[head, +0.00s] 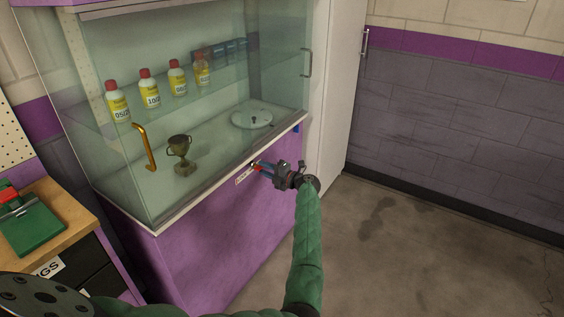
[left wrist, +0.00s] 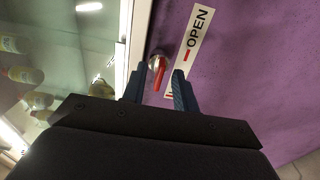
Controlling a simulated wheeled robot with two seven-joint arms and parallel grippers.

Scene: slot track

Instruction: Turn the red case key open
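The red case key (left wrist: 160,73) sits in a round silver lock on the purple front of the case, just below the glass, in the left wrist view. Its red handle points away from the lock toward my gripper. A white label (left wrist: 193,38) reading OPEN, with red marks, is beside it. My left gripper (left wrist: 159,77) is open, with one blue-grey finger on each side of the key and gaps between. In the head view my left gripper (head: 258,166) reaches the case front and mostly hides the key. My right gripper is not in view.
The glass case (head: 200,60) holds several yellow bottles, a trophy (head: 180,153) and a round plate (head: 251,118). A workbench (head: 60,222) stands at left. The floor (head: 400,240) at right is clear.

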